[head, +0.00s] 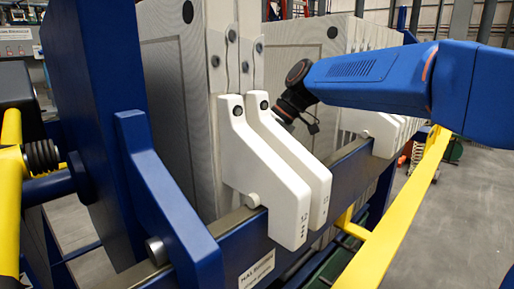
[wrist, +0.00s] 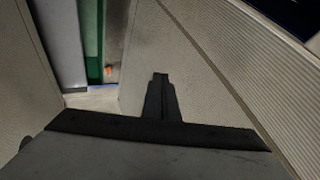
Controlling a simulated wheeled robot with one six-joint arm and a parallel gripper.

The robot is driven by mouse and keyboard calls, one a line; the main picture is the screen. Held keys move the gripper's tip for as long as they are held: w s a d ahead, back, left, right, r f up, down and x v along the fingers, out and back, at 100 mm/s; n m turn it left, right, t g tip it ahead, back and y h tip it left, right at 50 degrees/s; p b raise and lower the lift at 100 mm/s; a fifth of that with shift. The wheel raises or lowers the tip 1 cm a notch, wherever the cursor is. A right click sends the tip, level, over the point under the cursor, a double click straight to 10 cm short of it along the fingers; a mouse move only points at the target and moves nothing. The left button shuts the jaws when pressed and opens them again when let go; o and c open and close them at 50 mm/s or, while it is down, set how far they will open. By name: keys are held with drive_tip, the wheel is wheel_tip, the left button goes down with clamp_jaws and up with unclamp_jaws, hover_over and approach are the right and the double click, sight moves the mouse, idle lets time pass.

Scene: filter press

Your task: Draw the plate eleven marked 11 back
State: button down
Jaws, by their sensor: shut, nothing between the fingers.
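Two white plate handles stand side by side on the blue side rail in the head view. The nearer handle (head: 265,185) reads 12. The one behind it (head: 300,165) carries a small mark that looks like 11, too small to be sure. Their pale ribbed plates rise behind them. My gripper (head: 287,112) is at the back side of the second handle, near its upper end; its fingertips are partly hidden and contact cannot be told. In the wrist view my gripper (wrist: 161,78) is shut and empty, in front of a pale plate face (wrist: 205,75).
More white plate handles (head: 385,130) stand packed farther along the rail (head: 345,170), with a gap before them. A blue upright bracket (head: 165,190) is at the left. A yellow bar (head: 390,225) runs along the right, beside open floor.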

drive_tip(key=shift+s+a, duration=1.3)
drive_tip(key=shift+s, duration=0.25)
